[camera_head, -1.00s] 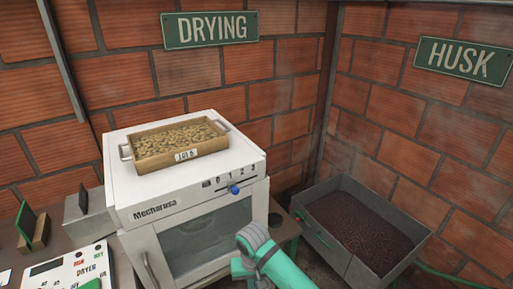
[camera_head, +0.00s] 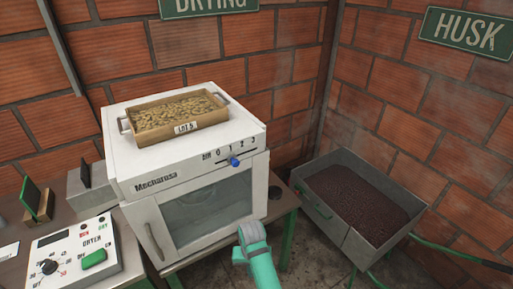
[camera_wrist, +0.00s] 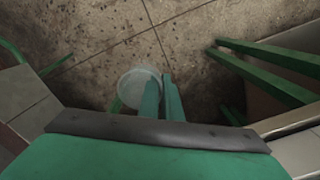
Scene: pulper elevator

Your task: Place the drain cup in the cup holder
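A pale, translucent round cup (camera_wrist: 133,84), which looks like the drain cup, is at my gripper (camera_wrist: 162,80) in the wrist view. My two green fingers are close together at the cup's right side, and its wall appears pinched between them. The cup hangs above the floor, seen from above, and its lower part is hidden. In the head view neither my fingers nor the cup shows, only my green arm at the bottom centre. I cannot make out a cup holder in either view.
A white Mecharusa oven (camera_head: 190,165) stands on a green-legged table, with a wooden tray of beans (camera_head: 178,137) on top. A dryer control box (camera_head: 70,252) is at left. A grey husk bin (camera_head: 340,232) stands right. Tiled floor (camera_wrist: 100,30) and green legs (camera_wrist: 270,75) show below my gripper.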

